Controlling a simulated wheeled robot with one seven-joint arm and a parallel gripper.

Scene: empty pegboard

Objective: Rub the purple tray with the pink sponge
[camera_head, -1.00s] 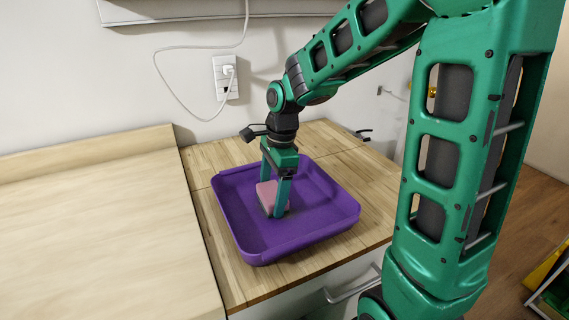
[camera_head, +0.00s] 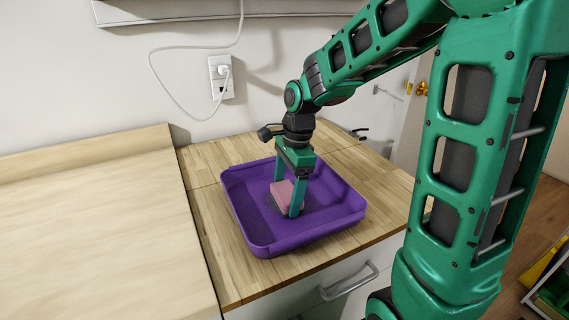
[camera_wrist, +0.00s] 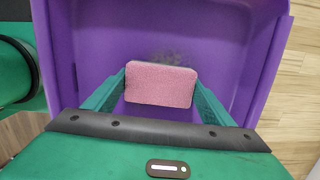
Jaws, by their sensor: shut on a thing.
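The purple tray (camera_head: 258,232) sits on the wooden countertop. My gripper (camera_head: 289,205) reaches down into the tray and is shut on the pink sponge (camera_head: 282,193). In the wrist view the sponge (camera_wrist: 160,84) lies between my gripper's two green fingers (camera_wrist: 160,98), over the floor of the tray (camera_wrist: 110,45). A dark smudge (camera_wrist: 166,57) shows on the tray floor just beyond the sponge. The sponge looks to be at the tray floor, but its underside is hidden, so contact is not certain.
The wooden countertop (camera_head: 215,240) has bare room left of the tray. A raised pale wooden surface (camera_head: 90,220) lies further left. A wall socket with a plugged white cable (camera_head: 222,78) is behind. A drawer handle (camera_head: 350,283) sits below the front edge.

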